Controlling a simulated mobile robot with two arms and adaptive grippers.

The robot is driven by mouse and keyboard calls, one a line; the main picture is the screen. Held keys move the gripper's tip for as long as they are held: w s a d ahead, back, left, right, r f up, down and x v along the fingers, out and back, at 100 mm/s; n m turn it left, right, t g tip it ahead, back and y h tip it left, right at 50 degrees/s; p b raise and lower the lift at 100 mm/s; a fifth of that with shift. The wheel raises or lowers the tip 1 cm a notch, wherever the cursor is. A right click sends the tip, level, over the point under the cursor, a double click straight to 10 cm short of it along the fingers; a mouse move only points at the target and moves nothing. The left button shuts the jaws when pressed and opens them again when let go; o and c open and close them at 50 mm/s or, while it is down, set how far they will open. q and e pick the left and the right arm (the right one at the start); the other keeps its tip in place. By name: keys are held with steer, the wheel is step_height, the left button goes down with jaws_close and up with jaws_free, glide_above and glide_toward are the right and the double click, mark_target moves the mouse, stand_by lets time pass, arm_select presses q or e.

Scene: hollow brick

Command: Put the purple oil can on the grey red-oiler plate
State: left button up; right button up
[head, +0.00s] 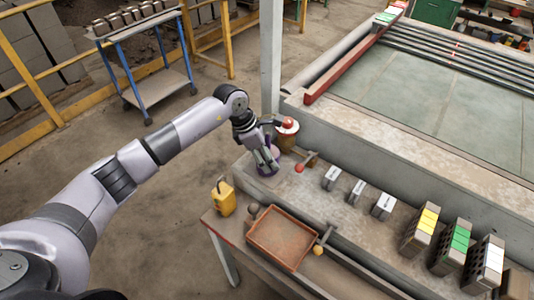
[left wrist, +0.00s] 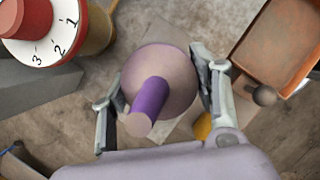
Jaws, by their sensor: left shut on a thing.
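The purple oil can (head: 267,168) is at the left end of the concrete ledge, partly hidden by my left gripper (head: 264,153). In the left wrist view the can (left wrist: 150,102) is seen from above, its round body between the two fingers of my left gripper (left wrist: 160,98). The gripper is shut on it. A pale grey flat patch (left wrist: 182,132) shows beneath the can; I cannot tell for sure whether it is the grey red-oiler plate, or whether the can touches it. My right gripper is not in view.
A red-topped dial (left wrist: 45,35) stands close by the can. A yellow can (head: 223,197) and a rust-coloured tray (head: 282,238) are on the near bench. A lever with a red knob (head: 299,168) and several marked blocks (head: 382,205) line the ledge to the right.

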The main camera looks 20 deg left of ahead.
arm_select(q)
steer(key=shift+f, duration=0.1)
steer(key=o, duration=1.3)
steer(key=shift+o, duration=0.2)
steer(key=shift+r, duration=0.25)
steer(key=b+v, duration=0.4)
steer(key=v, duration=0.8)
steer(key=shift+s+f, duration=0.15)
steer(key=shift+f, duration=0.05)
